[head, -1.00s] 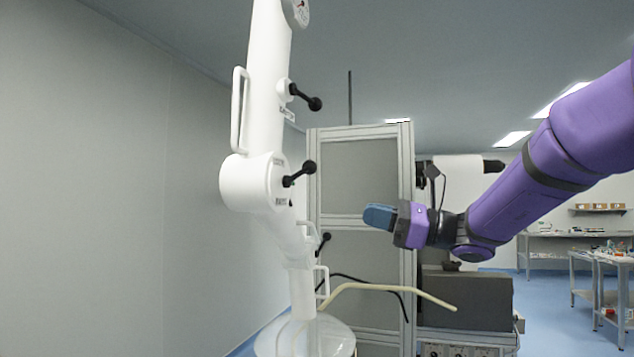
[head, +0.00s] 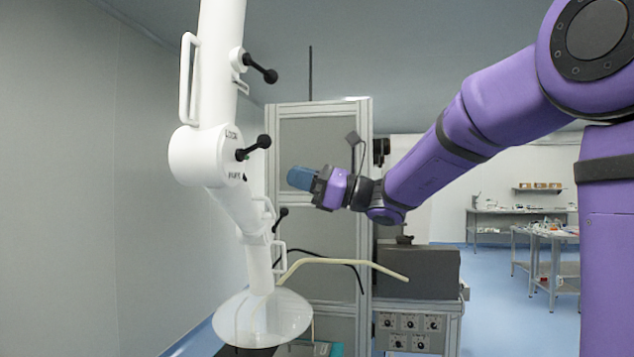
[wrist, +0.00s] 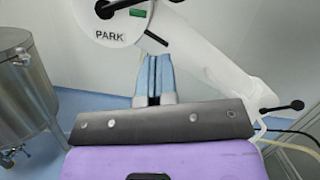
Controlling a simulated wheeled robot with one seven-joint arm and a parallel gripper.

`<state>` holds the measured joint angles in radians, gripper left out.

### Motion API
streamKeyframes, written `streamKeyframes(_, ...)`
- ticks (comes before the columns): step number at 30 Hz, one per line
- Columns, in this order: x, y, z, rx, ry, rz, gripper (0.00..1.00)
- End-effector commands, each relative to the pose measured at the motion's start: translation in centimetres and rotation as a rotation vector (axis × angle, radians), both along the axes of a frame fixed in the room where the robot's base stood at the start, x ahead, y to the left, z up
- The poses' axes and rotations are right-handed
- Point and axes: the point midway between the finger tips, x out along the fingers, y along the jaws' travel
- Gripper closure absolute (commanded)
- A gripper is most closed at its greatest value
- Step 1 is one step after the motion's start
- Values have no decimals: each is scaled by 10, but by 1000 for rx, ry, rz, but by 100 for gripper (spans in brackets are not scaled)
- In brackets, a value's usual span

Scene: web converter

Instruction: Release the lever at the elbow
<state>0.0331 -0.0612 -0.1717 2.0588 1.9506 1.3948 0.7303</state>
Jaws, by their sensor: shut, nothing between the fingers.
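The white jointed arm (head: 221,60) hangs at the left of the head view, with its round elbow joint (head: 192,156) at mid-height. The elbow's black lever (head: 254,148) sticks out to the right, its knob pointing slightly up. Lettering is by the joint; "PARK" reads clearly on the elbow in the wrist view (wrist: 109,36), where the black lever (wrist: 122,8) lies at the top edge beside a green mark. My gripper (head: 296,177), with blue fingers, is shut and empty, to the right of the lever and a little below it, apart from it in the picture. Its fingers also show in the wrist view (wrist: 155,72).
Another black lever (head: 262,69) is above the elbow and one (head: 280,217) below it. A white handle (head: 187,80) runs along the upper link. A clear round disc (head: 290,318) is at the bottom. A grey framed cabinet (head: 368,130) stands behind my gripper.

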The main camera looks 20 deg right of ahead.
Motion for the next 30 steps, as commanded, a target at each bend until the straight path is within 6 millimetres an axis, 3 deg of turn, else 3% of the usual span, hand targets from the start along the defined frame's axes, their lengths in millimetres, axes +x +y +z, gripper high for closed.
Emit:
streamKeyframes(6,17,33,14,0,-3,3,100)
streamKeyframes(12,18,46,35,0,-3,1,100)
streamKeyframes(30,19,52,43,-2,-4,0,100)
